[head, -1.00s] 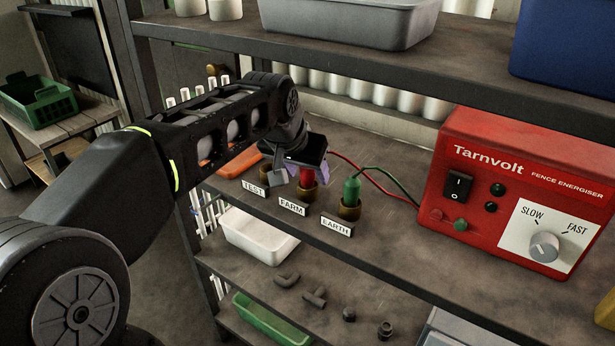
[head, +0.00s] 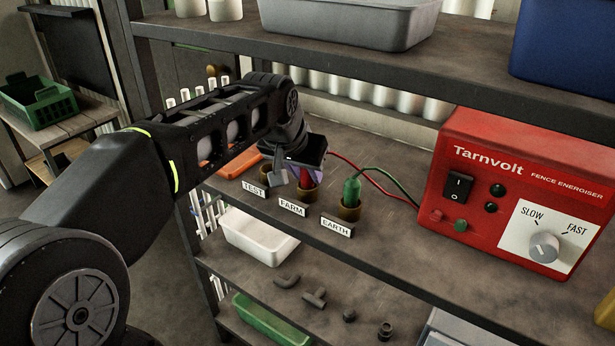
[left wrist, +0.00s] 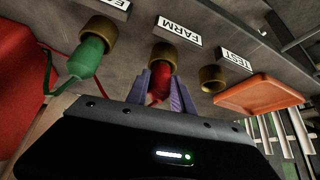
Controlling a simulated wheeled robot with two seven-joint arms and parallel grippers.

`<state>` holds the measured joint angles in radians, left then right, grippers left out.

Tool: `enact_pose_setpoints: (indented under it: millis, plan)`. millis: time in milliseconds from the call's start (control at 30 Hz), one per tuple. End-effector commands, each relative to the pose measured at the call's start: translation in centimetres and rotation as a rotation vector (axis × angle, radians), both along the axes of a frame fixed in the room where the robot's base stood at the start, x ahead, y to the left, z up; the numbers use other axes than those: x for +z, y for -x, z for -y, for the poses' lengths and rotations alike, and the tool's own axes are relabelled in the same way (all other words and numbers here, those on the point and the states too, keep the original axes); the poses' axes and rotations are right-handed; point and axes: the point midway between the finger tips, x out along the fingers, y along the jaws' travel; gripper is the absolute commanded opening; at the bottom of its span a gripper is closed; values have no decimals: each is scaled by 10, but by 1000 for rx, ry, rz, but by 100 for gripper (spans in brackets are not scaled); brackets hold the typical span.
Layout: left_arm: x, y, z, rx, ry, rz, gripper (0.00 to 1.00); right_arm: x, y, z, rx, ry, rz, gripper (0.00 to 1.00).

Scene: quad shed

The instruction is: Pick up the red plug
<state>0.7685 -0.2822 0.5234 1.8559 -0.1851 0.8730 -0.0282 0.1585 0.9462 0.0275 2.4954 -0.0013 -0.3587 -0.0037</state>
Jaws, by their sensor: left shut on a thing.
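The red plug (head: 306,176) stands in the brass socket (head: 308,193) behind the FARM label (head: 292,205), with a red lead running back from it. My left gripper (head: 305,172) has come down over it and is shut on the plug. In the left wrist view the red plug (left wrist: 159,84) sits between the two purple-grey fingers of my left gripper (left wrist: 161,90), its tip at the FARM socket (left wrist: 164,55). The gripper hides part of the plug in the head view. My right gripper is not in view.
A green plug (head: 351,187) stands in the EARTH socket (head: 348,210) just to the right. The TEST socket (left wrist: 212,78) is empty, beside an orange tray (left wrist: 260,95). The red energiser (head: 520,190) stands further right. An upper shelf (head: 330,65) overhangs the arm.

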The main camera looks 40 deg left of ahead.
Motion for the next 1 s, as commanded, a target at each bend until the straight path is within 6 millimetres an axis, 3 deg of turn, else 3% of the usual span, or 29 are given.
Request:
enact_pose_setpoints:
  millis: [200, 667, 1000]
  plan:
    - [0, 0, 0, 0, 0, 0, 0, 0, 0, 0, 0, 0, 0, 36]
    - [2, 0, 0, 0, 0, 1, 0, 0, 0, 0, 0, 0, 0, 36]
    - [33, -1, 0, -1, -1, 4, 0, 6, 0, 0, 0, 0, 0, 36]
